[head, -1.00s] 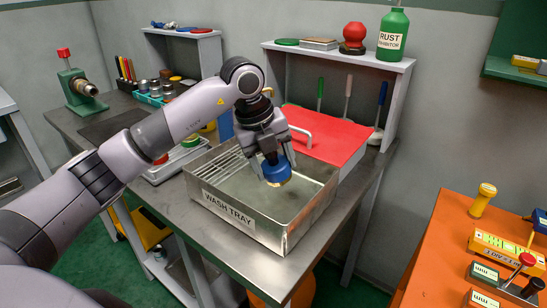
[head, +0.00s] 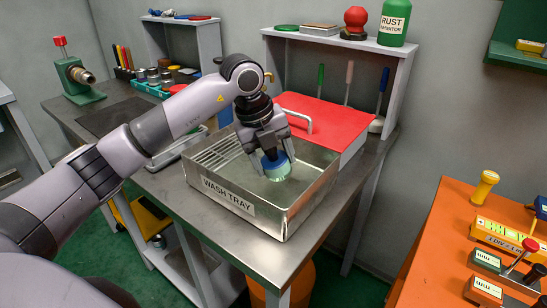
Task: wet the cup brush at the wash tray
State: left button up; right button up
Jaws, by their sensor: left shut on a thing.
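The wash tray (head: 287,222) is a metal box with a "WASH TRAY" label on its front, standing on the steel table in the head view. My left gripper (head: 270,158) points down inside the tray's outline, shut on the cup brush (head: 275,163), which has a blue top. The brush's lower part looks pale green and sits low in the tray. It seems to be in the water there, though the exact depth is hard to tell. My right gripper is not in view.
A red-lidded box (head: 328,124) with a handle stands right behind the tray. A shelf (head: 398,62) with a green rust inhibitor bottle (head: 394,22) is at the back. An orange table (head: 437,240) with tools is at the right. Bare steel tabletop (head: 183,200) lies left of the tray.

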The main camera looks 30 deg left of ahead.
pick_arm(q)
jog(key=shift+r+p, duration=1.05)
jog(key=shift+r, duration=0.35)
jog(key=shift+r+p, duration=0.5)
jog(key=shift+r, duration=0.15)
jog(key=shift+r+p, duration=1.75)
jog(key=shift+r, duration=0.5)
jog(key=shift+r, duration=0.1)
notch_tip(320, 180, up, 3)
jog(key=p, duration=0.2)
jog(key=shift+r+p, duration=0.1)
jog(key=shift+p, duration=0.3)
jog(key=shift+r+p, duration=0.3)
jog(key=shift+r, duration=0.05)
